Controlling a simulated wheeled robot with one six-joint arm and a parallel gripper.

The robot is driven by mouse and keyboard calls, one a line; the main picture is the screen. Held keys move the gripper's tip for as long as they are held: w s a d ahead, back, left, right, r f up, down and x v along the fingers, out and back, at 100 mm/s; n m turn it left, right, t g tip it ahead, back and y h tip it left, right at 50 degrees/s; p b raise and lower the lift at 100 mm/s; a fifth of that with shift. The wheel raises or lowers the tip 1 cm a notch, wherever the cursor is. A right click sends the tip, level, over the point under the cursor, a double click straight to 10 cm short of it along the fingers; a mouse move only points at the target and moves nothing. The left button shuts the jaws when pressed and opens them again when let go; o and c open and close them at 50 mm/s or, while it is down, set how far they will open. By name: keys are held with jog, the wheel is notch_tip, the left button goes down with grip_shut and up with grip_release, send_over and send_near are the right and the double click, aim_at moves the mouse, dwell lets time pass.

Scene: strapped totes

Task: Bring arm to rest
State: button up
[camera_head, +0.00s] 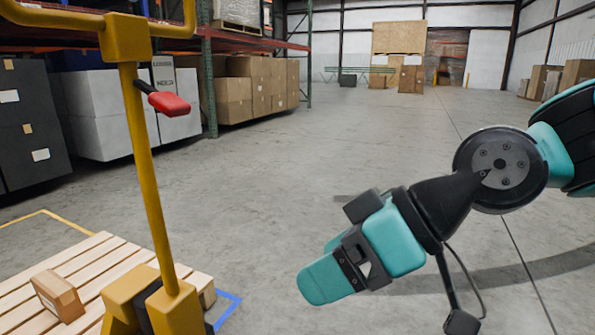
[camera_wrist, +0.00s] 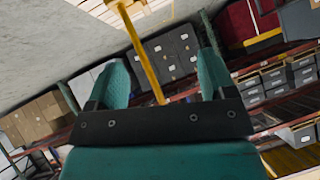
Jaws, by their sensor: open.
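My arm reaches in from the right edge of the head view, held in the air over bare floor. My gripper (camera_head: 322,281) points down and to the left, to the right of a yellow post. In the wrist view my gripper (camera_wrist: 162,80) shows two teal fingers standing well apart. Nothing is between the fingers close up; the yellow post shows in the gap, further off. The fingers touch nothing that I can see.
The yellow post (camera_head: 147,170) with a red-handled lever (camera_head: 169,103) stands at the left. A wooden pallet (camera_head: 85,262) with a small carton (camera_head: 58,296) lies behind it. Racks with cartons (camera_head: 235,100) line the left. The floor (camera_head: 400,140) in the middle is clear.

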jog(key=s+d+f+m+g+h+p, duration=0.2)
jog(key=s+d+m+h, duration=0.5)
jog(key=d, duration=0.5)
notch_tip(320, 180, up, 37)
jog(key=n+y+p, duration=0.1)
jog(key=n+p, duration=0.1)
jog(key=p, duration=3.5)
jog(key=shift+s+a+r+p, duration=0.2)
jog(key=shift+s+a+p, duration=0.15)
jog(key=shift+s, duration=0.1)
